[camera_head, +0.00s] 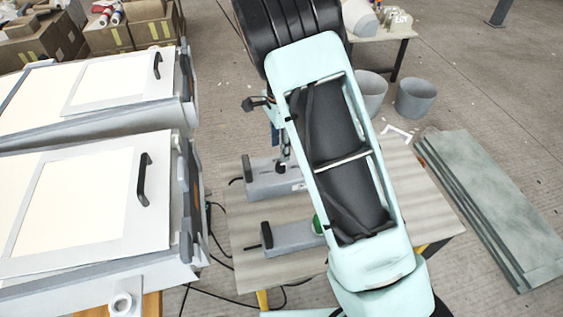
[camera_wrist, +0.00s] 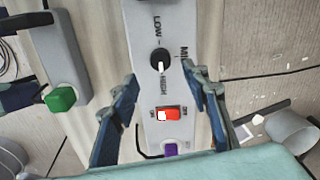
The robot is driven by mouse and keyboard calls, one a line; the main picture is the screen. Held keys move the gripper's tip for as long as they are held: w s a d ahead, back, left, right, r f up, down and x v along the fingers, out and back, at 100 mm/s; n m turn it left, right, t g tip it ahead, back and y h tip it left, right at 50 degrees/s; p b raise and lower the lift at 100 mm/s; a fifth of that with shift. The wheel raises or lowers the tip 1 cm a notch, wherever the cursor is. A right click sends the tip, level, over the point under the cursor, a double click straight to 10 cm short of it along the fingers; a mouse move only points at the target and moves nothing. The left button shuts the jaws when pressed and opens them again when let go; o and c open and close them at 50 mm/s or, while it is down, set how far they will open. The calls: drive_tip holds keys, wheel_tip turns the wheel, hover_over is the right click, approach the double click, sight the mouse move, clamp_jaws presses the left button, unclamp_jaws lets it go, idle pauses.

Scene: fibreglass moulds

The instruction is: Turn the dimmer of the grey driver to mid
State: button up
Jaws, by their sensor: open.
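The grey driver (camera_wrist: 148,90) fills the middle of the wrist view, with LOW, MID and HIGH printed around its black dimmer knob (camera_wrist: 159,58). The knob's white pointer is turned toward HIGH. A red rocker switch (camera_wrist: 168,114) sits below the knob in the picture. My gripper (camera_wrist: 160,74) is open and empty, its two blue fingers on either side of the driver, the tips near the knob's level. Contact cannot be made out. In the head view the driver (camera_head: 262,184) lies on the table, partly behind my arm, which hides most of the gripper.
A second grey box (camera_head: 290,238) with a green button (camera_head: 317,225) lies nearby on the table (camera_head: 245,215). White-panelled units with black handles (camera_head: 145,178) stand at left. Buckets (camera_head: 415,97) and stacked boards (camera_head: 490,200) are on the floor at right. Cables trail beside the table.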

sight(280, 164)
wheel_tip(280, 164, down, 8)
drive_tip(key=shift+r, duration=0.2)
drive_tip(key=shift+c, duration=0.4)
drive_tip(key=c, duration=1.1)
drive_tip(key=shift+o, duration=0.2)
